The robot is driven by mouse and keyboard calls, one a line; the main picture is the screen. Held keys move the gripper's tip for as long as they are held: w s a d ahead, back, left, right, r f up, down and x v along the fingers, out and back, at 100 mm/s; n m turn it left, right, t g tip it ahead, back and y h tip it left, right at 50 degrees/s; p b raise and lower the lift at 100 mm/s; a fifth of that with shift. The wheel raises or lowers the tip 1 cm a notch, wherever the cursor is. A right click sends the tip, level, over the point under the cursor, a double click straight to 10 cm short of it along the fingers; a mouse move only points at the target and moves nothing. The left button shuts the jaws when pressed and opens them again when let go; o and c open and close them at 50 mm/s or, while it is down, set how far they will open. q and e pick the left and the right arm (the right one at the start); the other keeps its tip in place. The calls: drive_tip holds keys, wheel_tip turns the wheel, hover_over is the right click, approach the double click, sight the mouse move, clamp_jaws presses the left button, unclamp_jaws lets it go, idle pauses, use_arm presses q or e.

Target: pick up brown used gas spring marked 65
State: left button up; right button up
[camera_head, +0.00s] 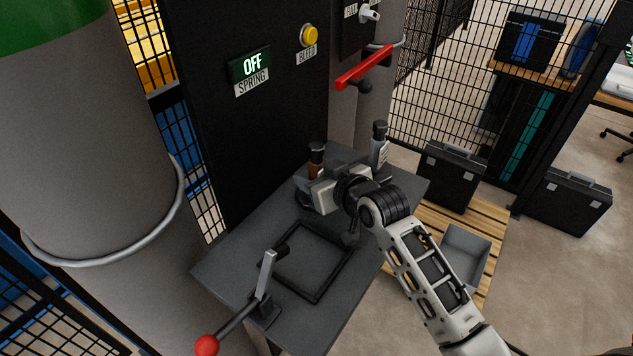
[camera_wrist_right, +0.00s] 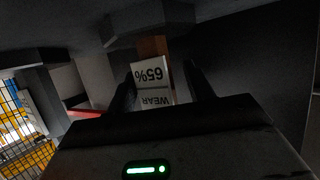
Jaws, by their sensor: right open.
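The brown gas spring (camera_head: 317,158) stands at the back of the grey workbench, with a dark cap on top. Its lower part is hidden behind my right gripper in the head view. In the right wrist view its white label (camera_wrist_right: 153,82) shows upside down and reads WEAR 65%, with a strip of brown body (camera_wrist_right: 152,47) beside it. My right gripper (camera_wrist_right: 160,88) is open, with its two dark fingers on either side of the label. I cannot tell whether either finger touches the spring. My left gripper is not in view.
A grey spring (camera_head: 380,146) with a white label stands to the right on the workbench (camera_head: 225,268). A black square frame (camera_head: 272,285) and a red-knobbed lever (camera_head: 232,317) are at the front. A black panel with an OFF display (camera_head: 250,64) rises behind.

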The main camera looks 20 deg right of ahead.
drive_tip(key=shift+w+f, duration=0.1)
drive_tip(key=shift+w, duration=0.05)
clamp_jaws()
